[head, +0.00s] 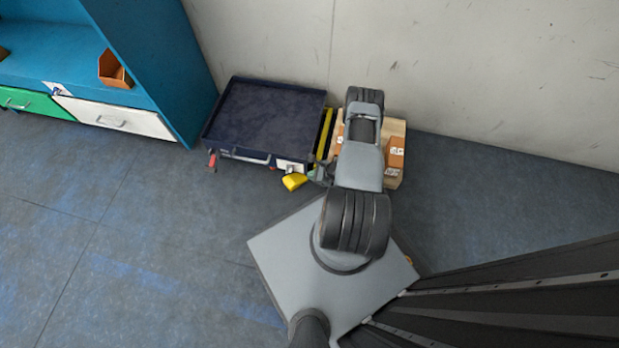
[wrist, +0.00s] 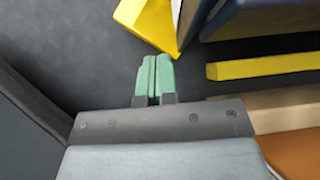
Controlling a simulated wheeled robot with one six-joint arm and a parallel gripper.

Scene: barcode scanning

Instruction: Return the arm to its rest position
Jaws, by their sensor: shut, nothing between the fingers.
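My gripper (wrist: 153,80) shows in the wrist view with its two green fingertips pressed together and nothing between them. In the head view the gripper (head: 313,174) is mostly hidden beside my arm, near the yellow object. My arm is folded above my grey base, in front of the wall. A yellow object (wrist: 150,20), perhaps the scanner, lies just beyond the fingertips in the wrist view, apart from them. In the head view the yellow object (head: 294,182) sits at the front right corner of the dark blue cart.
The dark blue cart (head: 265,115) stands against the wall. A wooden pallet or crate (head: 397,127) with a cardboard box (head: 396,152) is partly behind my arm. A yellow bar (wrist: 262,66) runs beside the cart. A blue shelf (head: 170,60) stands left. The floor (head: 130,230) at left is clear.

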